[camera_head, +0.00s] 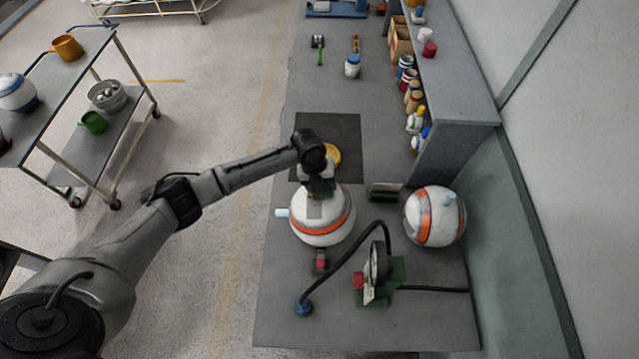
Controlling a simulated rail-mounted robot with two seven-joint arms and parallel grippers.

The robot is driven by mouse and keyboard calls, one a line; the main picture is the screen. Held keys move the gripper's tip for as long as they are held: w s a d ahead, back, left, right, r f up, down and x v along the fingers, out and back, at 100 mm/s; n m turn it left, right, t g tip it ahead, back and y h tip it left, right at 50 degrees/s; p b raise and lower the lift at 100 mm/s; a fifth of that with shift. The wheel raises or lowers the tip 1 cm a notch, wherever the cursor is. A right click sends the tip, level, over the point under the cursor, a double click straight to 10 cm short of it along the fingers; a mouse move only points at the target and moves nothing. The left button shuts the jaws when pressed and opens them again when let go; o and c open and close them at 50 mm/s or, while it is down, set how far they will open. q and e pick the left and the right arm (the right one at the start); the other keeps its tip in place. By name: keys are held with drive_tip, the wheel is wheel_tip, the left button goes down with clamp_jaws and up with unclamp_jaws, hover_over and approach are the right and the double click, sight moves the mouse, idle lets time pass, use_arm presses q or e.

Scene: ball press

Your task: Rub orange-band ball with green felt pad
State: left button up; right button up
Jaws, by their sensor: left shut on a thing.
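A white and grey ball with an orange band (335,229) and a pale blue stub on its left sits on the grey bench, right of the centre of the picture. My left gripper (320,187) is directly over the top of this ball, shut on a dark green piece that looks like the green felt pad (322,189). The pad is at the ball's upper surface and seems to touch it; the gripper partly hides the contact. A second orange-band ball (435,216) with a blue stub on top sits to the right. My right gripper is not in view.
A gauge (377,264) on a green base with a black hose stands in front of the balls. A dark green block (385,192) lies between them. A dark mat (340,130) is behind. A shelf (455,80) with bottles runs along the right; a cart (75,95) stands left.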

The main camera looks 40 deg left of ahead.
sight(306, 202)
use_arm(q)
drive_tip(key=shift+s+a+p, duration=0.15)
drive_tip(key=shift+s+p, duration=0.2)
drive_tip(key=shift+s, duration=0.05)
drive_tip(key=shift+s+a+f+p, duration=0.1)
drive_tip(key=shift+s+a+p, duration=0.1)
drive_tip(key=shift+s+p, duration=0.25)
drive_tip(key=shift+s+a+f+p, duration=0.1)
drive_tip(key=shift+s+a+p, duration=0.1)
drive_tip(key=shift+s, duration=0.3)
drive_tip(key=shift+s+a+p, duration=0.25)
drive_tip(key=shift+s+p, duration=0.15)
drive_tip(key=shift+s, duration=0.15)
drive_tip(key=shift+s+a+p, duration=0.25)
drive_tip(key=shift+s+p, duration=0.1)
drive_tip(key=shift+s, duration=0.2)
drive_tip(key=shift+s+a+f, duration=0.2)
drive_tip(key=shift+s+a, duration=0.05)
drive_tip(key=shift+s, duration=0.25)
drive_tip(key=shift+r+p, duration=0.15)
drive_tip(key=shift+p, duration=0.15)
drive_tip(key=p+v, duration=0.3)
drive_tip(key=v, duration=0.1)
drive_tip(key=shift+r+p, duration=0.15)
drive_tip(key=shift+p, duration=0.15)
drive_tip(key=shift+a+r+p, duration=0.25)
drive_tip(key=shift+r+p, duration=0.3)
drive_tip(key=shift+r, duration=0.1)
